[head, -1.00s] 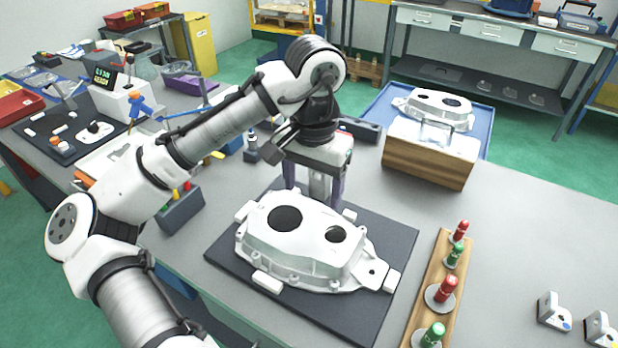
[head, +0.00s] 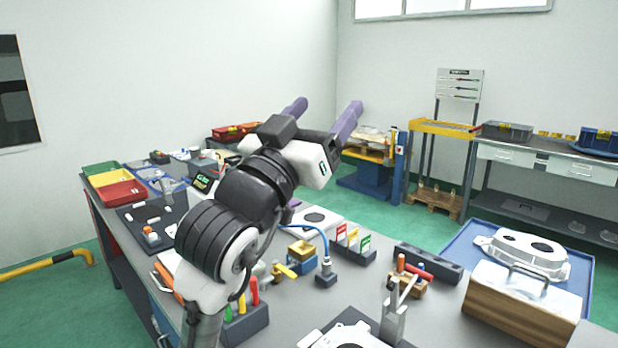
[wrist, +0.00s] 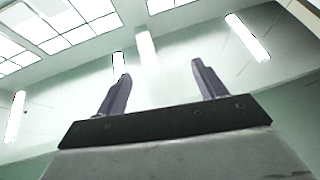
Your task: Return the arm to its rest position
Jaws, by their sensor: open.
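My gripper (head: 326,110) is raised above the bench in the head view, at the end of my folded arm. Its two purple fingers point up and away, spread apart with nothing between them. In the wrist view my gripper (wrist: 160,88) is also open and empty, facing the ceiling lights and the pale wall. It touches nothing. The wrist and arm hide part of the bench behind them.
The grey bench (head: 440,315) below holds a white casting (head: 350,338) cut off at the bottom edge, a wooden box (head: 515,310), a dark tool block (head: 428,262) and a card holder (head: 350,250). Another casting (head: 525,255) sits on a blue tray (head: 465,243). The air around my gripper is clear.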

